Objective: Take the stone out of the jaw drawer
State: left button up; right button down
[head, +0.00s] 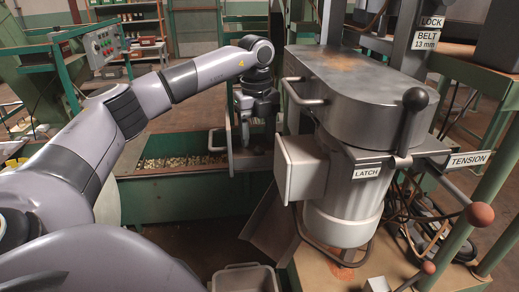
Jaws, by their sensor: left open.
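My left gripper (257,138) is open and points down, beside a grey metal part with a bar handle (213,140) at the left side of the machine. I cannot tell for sure whether this part is the jaw drawer. It stands by the right end of the green hopper. I see no stone; the inside of the part is hidden by my gripper and its own wall. My right gripper is not in view.
The green hopper (180,199) holds many nuts. A grey machine housing (365,85) with a LATCH label (367,173), and a TENSION lever (478,214) stand at the right. A grey bin (243,279) is at the bottom. A control panel (103,45) is at the upper left.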

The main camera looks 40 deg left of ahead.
aim_at(259, 151)
pick_arm(q)
jog(key=shift+f, duration=1.3)
jog(key=shift+w, duration=0.1)
grip_shut()
